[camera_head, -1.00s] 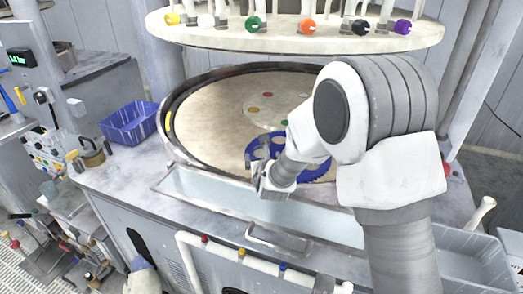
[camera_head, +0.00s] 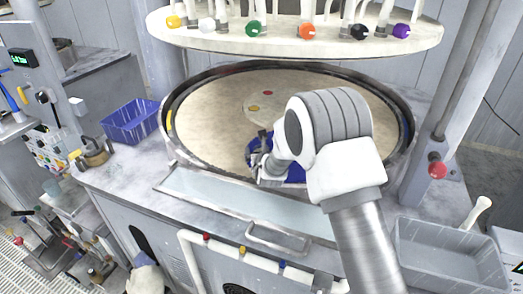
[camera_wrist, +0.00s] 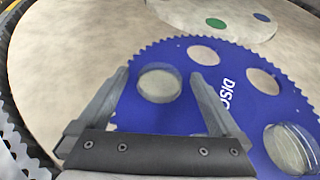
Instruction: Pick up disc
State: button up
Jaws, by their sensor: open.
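A blue toothed disc carrier (camera_wrist: 236,118), lettered "DISC", lies flat on the beige platen (camera_wrist: 80,45). In the head view the carrier (camera_head: 252,148) is mostly covered by my arm. A round clear disc (camera_wrist: 160,85) sits in one of its holes. Another hole at the right also seems to hold a clear disc (camera_wrist: 291,148); two further holes look empty. My gripper (camera_wrist: 158,76) is open, its fingers on either side of the nearer clear disc. I cannot tell whether they touch it. In the head view my gripper (camera_head: 257,168) is low over the platen's front edge.
A dark raised rim (camera_head: 408,118) surrounds the platen. An overhead ring (camera_head: 283,42) with coloured knobs hangs above. A blue basket (camera_head: 131,122) stands left, a grey tray (camera_head: 447,255) right. A shallow trough (camera_head: 240,205) runs along the front.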

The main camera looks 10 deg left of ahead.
jog(key=shift+c, duration=0.2)
jog(key=shift+f, duration=0.1)
jog(key=c, duration=1.4)
jog(key=shift+c, duration=0.2)
jog(key=shift+r, duration=0.7)
notch_tip(320, 180, up, 3)
jog(key=shift+f+b, duration=0.2)
jog(key=shift+b, duration=0.3)
jog(key=s+d+r+b, duration=0.1)
jog(key=d+r+b, duration=0.4)
jog(key=d, duration=0.6)
jog(key=shift+s+d+r, duration=0.3)
jog(key=shift+s+r, duration=0.05)
jog(key=shift+r, duration=0.7)
